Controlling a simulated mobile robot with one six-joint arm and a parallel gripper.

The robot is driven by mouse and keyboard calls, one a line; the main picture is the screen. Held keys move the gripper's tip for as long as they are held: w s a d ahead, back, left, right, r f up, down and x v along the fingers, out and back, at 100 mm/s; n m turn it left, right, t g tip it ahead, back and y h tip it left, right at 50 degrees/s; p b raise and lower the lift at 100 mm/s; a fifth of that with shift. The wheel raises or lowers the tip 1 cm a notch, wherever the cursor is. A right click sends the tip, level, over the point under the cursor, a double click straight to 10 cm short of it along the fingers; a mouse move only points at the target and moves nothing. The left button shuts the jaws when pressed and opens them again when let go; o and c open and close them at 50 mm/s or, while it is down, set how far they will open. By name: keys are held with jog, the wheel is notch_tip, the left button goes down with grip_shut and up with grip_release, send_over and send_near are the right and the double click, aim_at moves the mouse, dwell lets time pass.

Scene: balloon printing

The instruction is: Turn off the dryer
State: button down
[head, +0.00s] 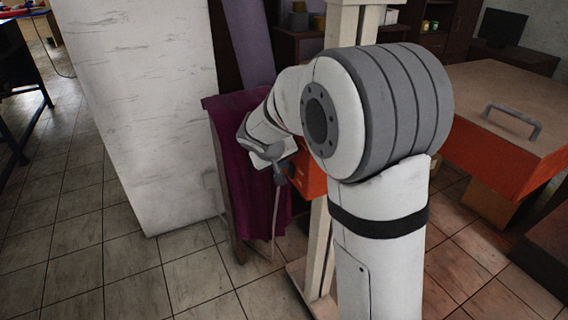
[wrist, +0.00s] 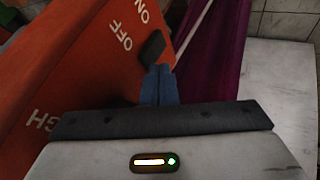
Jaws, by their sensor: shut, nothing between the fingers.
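The dryer is an orange box. In the head view its orange body (head: 312,178) shows behind my arm and is partly hidden. In the wrist view its orange panel (wrist: 85,50) fills the left side, with the words ON, OFF and part of HIGH in white, upside down. A black switch (wrist: 152,47) stands out from the panel beside OFF. My gripper (wrist: 159,78) is shut and empty, its blue fingertips just below the switch in the picture. I cannot tell whether they touch it. In the head view my gripper (head: 281,174) is at the dryer's left side.
A purple cloth (head: 232,125) hangs left of the dryer and also shows in the wrist view (wrist: 215,50). A white pillar (head: 150,110) stands further left. A cream post (head: 320,245) is beside the dryer. An orange cabinet (head: 510,130) stands at right. Tiled floor is open at left.

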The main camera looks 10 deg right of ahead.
jog(key=shift+r, duration=0.3)
jog(key=a+b+v, duration=0.1)
jog(key=v, duration=1.1)
jog(key=shift+w+a, duration=0.15)
jog(key=shift+w, duration=0.05)
jog(key=shift+f, duration=0.15)
